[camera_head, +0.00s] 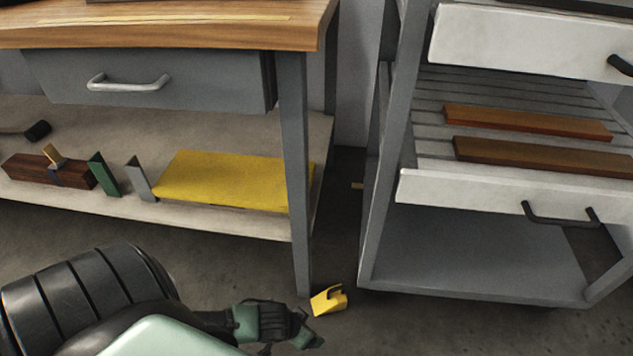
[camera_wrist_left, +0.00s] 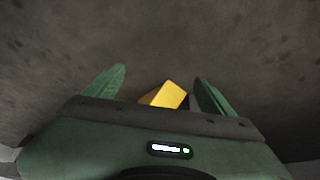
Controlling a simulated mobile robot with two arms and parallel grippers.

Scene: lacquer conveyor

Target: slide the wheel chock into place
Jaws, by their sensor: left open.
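The wheel chock (camera_head: 328,301), a small yellow block with a dark notch, rests on the floor between the bench leg and the trolley's front left corner. It also shows in the left wrist view (camera_wrist_left: 168,95), partly hidden behind the gripper body. My left gripper (camera_head: 309,326) is low over the floor, just in front of the chock. In the left wrist view its green fingers (camera_wrist_left: 161,78) are spread, with the chock between them and no visible grip. The trolley (camera_head: 470,262) stands at the right; its wheels are hidden. My right gripper is not in view.
A workbench (camera_head: 290,170) with a grey drawer (camera_head: 150,85) stands at the left; its leg is close behind the gripper. Its lower shelf holds a yellow slab (camera_head: 225,178) and tools. The trolley's trays hold brown boards (camera_head: 530,122). The front floor is clear.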

